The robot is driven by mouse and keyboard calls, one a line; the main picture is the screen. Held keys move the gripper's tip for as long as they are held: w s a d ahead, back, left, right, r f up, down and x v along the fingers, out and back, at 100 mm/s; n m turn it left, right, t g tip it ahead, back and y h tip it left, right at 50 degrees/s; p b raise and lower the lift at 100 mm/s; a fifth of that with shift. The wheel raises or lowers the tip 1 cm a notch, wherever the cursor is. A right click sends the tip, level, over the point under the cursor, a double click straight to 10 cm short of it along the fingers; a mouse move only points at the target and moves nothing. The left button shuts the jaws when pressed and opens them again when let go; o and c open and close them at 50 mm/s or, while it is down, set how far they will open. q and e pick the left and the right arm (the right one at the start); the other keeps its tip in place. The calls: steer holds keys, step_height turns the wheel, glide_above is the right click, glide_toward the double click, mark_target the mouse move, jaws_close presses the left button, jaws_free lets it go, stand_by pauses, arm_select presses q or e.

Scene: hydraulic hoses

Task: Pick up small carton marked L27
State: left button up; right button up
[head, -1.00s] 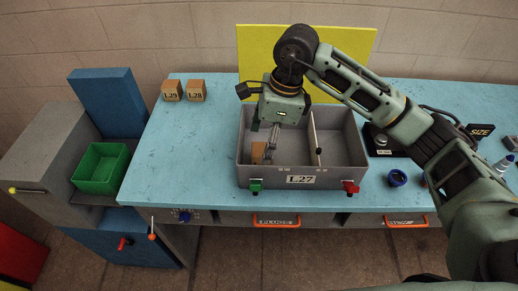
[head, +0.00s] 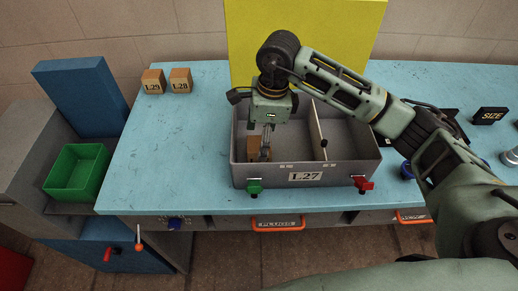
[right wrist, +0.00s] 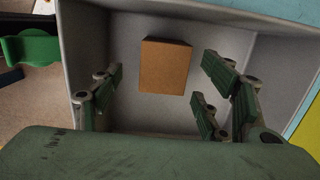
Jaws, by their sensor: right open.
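A small brown carton (head: 253,146) sits in the left compartment of a grey bin (head: 270,177) whose front label reads L27. In the right wrist view the carton (right wrist: 165,66) shows a plain face; no marking on it is visible. My right gripper (head: 264,147) reaches down into that compartment at the carton. In the right wrist view its open fingers (right wrist: 160,92) stand to the left and right of the carton, with gaps on both sides. I cannot tell their exact height over it. My left gripper is not in view.
A thin divider (head: 319,125) splits the bin; the right compartment looks empty. Green (head: 254,187) and red (head: 362,185) clips sit on its front. Cartons L29 (head: 153,82) and L28 (head: 181,80) stand at the back left. The blue tabletop (head: 165,140) left of the bin is clear.

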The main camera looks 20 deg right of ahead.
steer(key=f, duration=0.1)
steer(key=f+p, duration=0.1)
steer(key=f, duration=0.1)
steer(key=shift+w+a+f+p, duration=0.25)
steer(key=shift+w+f+p, duration=0.05)
steer(key=shift+f+p, duration=0.05)
steer(key=shift+w+f, duration=0.1)
steer(key=shift+f, duration=0.4)
steer(key=shift+r, duration=0.1)
steer(key=c, duration=1.4)
